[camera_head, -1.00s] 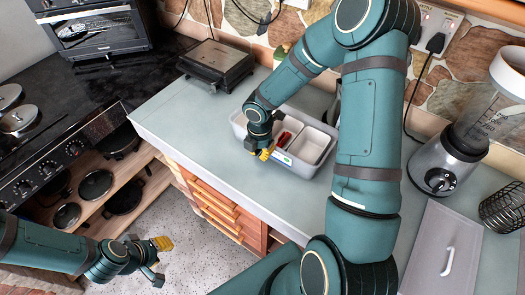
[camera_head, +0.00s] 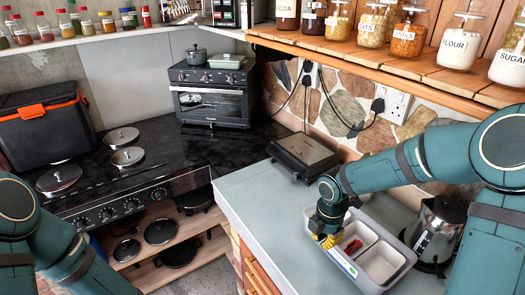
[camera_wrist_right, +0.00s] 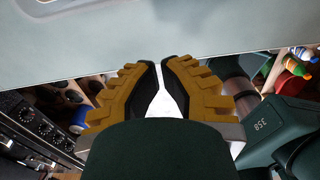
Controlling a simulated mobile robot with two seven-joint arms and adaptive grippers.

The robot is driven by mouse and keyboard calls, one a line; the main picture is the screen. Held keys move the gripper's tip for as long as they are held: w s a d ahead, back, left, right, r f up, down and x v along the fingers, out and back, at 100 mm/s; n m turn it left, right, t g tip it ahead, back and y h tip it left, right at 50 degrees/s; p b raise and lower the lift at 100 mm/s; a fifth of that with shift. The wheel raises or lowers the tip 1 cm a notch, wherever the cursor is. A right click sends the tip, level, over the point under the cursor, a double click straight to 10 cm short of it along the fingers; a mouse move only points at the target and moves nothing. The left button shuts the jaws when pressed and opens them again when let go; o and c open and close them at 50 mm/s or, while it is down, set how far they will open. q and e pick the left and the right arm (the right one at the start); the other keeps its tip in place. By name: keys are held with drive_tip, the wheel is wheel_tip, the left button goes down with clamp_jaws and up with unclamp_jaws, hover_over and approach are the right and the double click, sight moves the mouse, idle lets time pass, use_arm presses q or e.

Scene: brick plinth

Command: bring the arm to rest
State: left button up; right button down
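My right arm (camera_head: 410,165) reaches in from the right, bent down at the wrist. My right gripper (camera_head: 328,241) points down at the left end of the grey divided bin (camera_head: 372,287); I cannot tell whether it touches it. In the right wrist view the yellow-backed fingers (camera_wrist_right: 160,62) come close together at the tips, with a narrow gap and nothing seen between them. My left arm (camera_head: 70,252) enters at the lower left. Its gripper is outside the picture.
A red item (camera_head: 352,247) lies in the bin. A steel kettle (camera_head: 437,232) stands right of it, a dark flat grill (camera_head: 304,155) behind it. The stove (camera_head: 85,190) and oven (camera_head: 210,95) are at the left. The counter's front left part (camera_head: 262,215) is clear.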

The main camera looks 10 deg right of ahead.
drive_tip(key=s+a+f+m+y+b, duration=0.1)
drive_tip(key=s+a+f+m+b, duration=0.2)
drive_tip(key=a+f+m, duration=0.2)
drive_tip(key=s+a+f+m+t+y+b, duration=0.1)
drive_tip(key=s+a+f+m+b, duration=0.2)
drive_tip(key=f+m, duration=0.8)
drive_tip(key=s+a+f+m+t+y+b, duration=0.1)
drive_tip(key=s+a+f+m+b, duration=0.2)
drive_tip(key=a+f+m, duration=0.4)
wheel_tip(320, 180, down, 3)
drive_tip(key=shift+s+a+f+m+y+b, duration=0.2)
drive_tip(key=shift+s+a+m+y+b, duration=0.15)
drive_tip(key=shift+s+m, duration=0.4)
drive_tip(key=shift+s, duration=0.1)
